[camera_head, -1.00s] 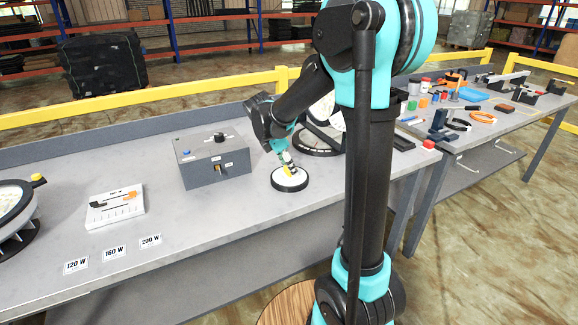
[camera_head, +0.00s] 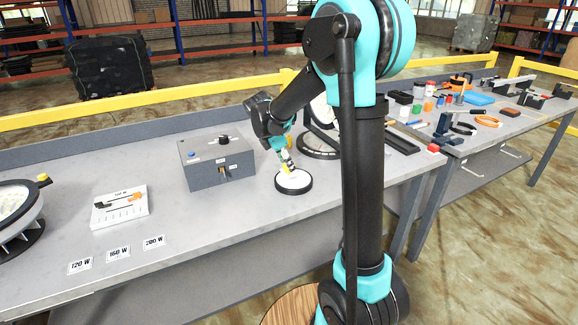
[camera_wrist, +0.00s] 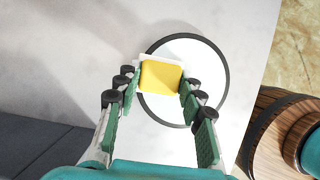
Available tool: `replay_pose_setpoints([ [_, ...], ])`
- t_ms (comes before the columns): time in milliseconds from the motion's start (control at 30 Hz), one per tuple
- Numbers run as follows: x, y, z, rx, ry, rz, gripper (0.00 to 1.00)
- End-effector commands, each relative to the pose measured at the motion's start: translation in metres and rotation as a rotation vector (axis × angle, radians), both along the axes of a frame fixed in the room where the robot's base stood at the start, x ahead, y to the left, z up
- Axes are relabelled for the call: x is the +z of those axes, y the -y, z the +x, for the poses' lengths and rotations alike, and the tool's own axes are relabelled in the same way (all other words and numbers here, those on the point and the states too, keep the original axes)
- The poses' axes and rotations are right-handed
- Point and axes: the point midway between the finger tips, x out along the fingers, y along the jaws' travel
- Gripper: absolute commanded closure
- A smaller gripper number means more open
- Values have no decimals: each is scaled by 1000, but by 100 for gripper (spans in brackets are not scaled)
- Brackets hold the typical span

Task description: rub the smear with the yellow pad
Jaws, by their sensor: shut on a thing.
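My gripper (camera_wrist: 160,100) is shut on the yellow pad (camera_wrist: 160,76), which sits between the green-lined fingers in the wrist view. A thin white layer shows along the pad's far edge. The pad is over a round white disc with a black rim (camera_wrist: 212,73), covering part of its left side. In the head view my gripper (camera_head: 288,165) points down at the same disc (camera_head: 293,182) on the bench. I cannot tell whether the pad touches the disc. No smear can be made out on the visible white face.
A grey box (camera_head: 217,165) with a black knob stands left of the disc. A black-framed round lamp (camera_head: 320,145) stands behind it. A white slider panel (camera_head: 120,207) and several watt labels (camera_head: 118,254) lie further left. The bench front (camera_head: 225,230) is clear.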

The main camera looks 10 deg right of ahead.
Motion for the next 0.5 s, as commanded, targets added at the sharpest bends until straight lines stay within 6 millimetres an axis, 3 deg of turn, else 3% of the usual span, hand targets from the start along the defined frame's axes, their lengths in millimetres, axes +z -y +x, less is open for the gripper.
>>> replay_pose_setpoints([
  [500,-4,11,-35,-3,-5,2,88],
])
